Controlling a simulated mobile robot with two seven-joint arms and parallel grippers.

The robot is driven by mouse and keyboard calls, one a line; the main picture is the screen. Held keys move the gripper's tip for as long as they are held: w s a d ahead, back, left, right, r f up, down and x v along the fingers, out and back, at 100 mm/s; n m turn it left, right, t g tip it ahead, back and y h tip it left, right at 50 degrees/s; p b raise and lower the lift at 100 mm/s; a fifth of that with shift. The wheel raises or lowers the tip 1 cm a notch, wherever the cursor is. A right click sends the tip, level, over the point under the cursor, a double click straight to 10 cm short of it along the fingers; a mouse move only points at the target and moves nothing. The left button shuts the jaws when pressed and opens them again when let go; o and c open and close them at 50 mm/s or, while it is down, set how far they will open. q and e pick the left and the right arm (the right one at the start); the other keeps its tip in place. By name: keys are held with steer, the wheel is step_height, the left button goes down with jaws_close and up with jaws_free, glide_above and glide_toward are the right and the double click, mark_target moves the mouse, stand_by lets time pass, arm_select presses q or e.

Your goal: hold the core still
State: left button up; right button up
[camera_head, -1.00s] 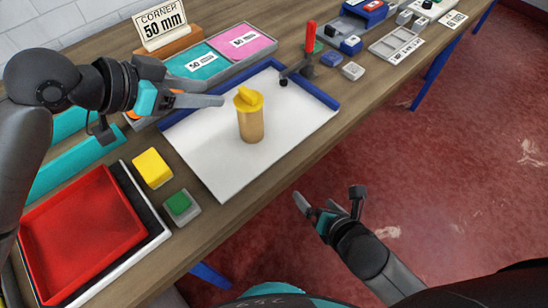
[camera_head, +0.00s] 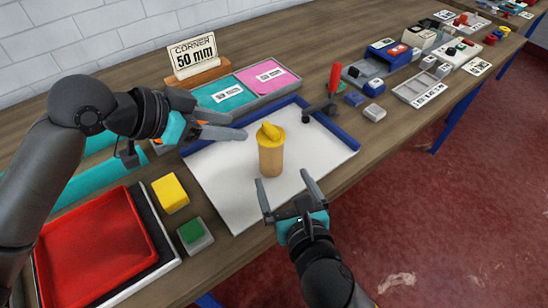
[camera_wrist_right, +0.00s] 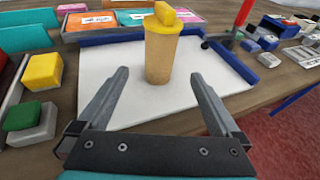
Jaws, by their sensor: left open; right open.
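The core (camera_head: 271,160) is a tan cylinder with a yellow cap and a yellow block on top. It stands upright on a white board (camera_head: 225,186) with a blue edge. It also shows in the right wrist view (camera_wrist_right: 160,60), beyond and between my right fingers. My left gripper (camera_head: 240,125) is open and empty, just left of the core's top and above the board. My right gripper (camera_head: 284,186) is open and empty at the board's front edge, in front of the core, with its fingers pointing at it. Neither gripper visibly touches the core.
A red tray (camera_head: 95,245), a yellow block (camera_head: 170,194) and a green-topped block (camera_head: 194,235) are at the left. A red-handled tool (camera_head: 335,80) stands by the board's blue back corner. A "CORNER 50 mm" sign (camera_head: 194,55) and teal and pink cards are behind.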

mark_target(274, 161)
steer(key=x, duration=1.1)
steer(key=shift+a, duration=0.1)
